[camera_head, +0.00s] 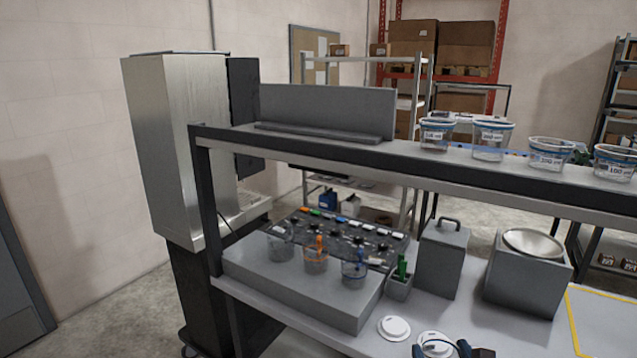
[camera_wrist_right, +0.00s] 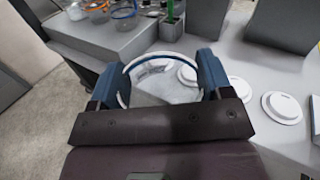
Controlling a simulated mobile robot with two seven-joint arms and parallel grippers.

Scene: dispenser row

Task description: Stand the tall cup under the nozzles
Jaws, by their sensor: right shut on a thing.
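My right gripper (camera_head: 441,349) is at the bottom edge of the head view, with its two blue fingers around a clear cup. In the right wrist view the gripper (camera_wrist_right: 160,80) is shut on this clear cup (camera_wrist_right: 165,88), which has a pale blue rim. I look down into its mouth and it looks empty; its height is hard to judge. A dark panel (camera_head: 345,238) with a row of coloured tags and dark knob-like parts sits behind a grey block (camera_head: 290,283). I cannot clearly make out nozzles. My left gripper is not in view.
White lids (camera_head: 394,328) lie on the bench near the gripper. A grey canister (camera_head: 443,258) and a box with a bowl (camera_head: 528,275) stand right. Labelled cups (camera_head: 492,140) line the upper shelf (camera_head: 400,168).

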